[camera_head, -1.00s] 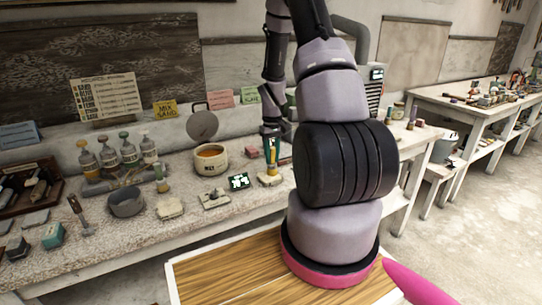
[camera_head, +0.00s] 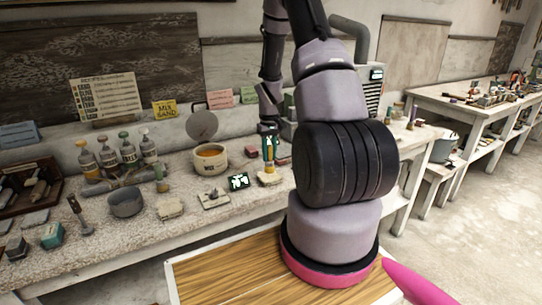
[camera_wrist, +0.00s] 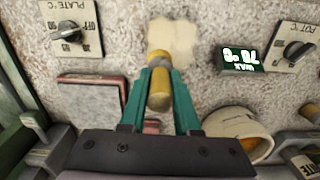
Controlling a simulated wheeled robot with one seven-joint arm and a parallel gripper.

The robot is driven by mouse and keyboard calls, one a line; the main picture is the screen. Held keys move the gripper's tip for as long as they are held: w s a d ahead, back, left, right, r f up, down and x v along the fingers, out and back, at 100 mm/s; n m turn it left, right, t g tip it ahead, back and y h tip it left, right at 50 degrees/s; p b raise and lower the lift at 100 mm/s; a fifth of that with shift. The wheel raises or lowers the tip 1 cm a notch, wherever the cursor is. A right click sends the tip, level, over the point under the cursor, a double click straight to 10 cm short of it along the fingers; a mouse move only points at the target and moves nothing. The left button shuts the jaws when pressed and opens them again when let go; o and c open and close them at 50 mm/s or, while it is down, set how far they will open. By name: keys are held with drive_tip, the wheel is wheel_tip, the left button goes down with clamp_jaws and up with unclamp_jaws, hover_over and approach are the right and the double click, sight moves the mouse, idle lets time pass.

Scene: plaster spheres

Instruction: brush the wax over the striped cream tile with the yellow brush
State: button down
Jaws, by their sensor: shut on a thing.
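My gripper (camera_wrist: 160,75) is shut on the yellow brush (camera_wrist: 159,92), whose handle sits between the teal fingers. It points down at the bench. The cream tile (camera_wrist: 178,38) lies just beyond the brush tip in the wrist view; the tip overlaps its near edge. I cannot tell whether they touch, and no stripes can be made out. In the head view my gripper (camera_head: 269,150) stands over the tile (camera_head: 268,180). The wax pot (camera_head: 210,159), cream with amber wax, stands to the left; it also shows in the wrist view (camera_wrist: 228,122).
A dark wax display (camera_head: 238,181) stands left of the tile. A knob panel (camera_head: 214,198) and another pale block (camera_head: 170,208) lie nearer the front. Bottles (camera_head: 128,152) and a grey pan (camera_head: 126,202) are further left.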

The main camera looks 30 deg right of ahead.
drive_tip(key=shift+w, duration=0.5)
drive_tip(key=shift+s, duration=1.9)
drive_tip(key=shift+w, duration=1.9)
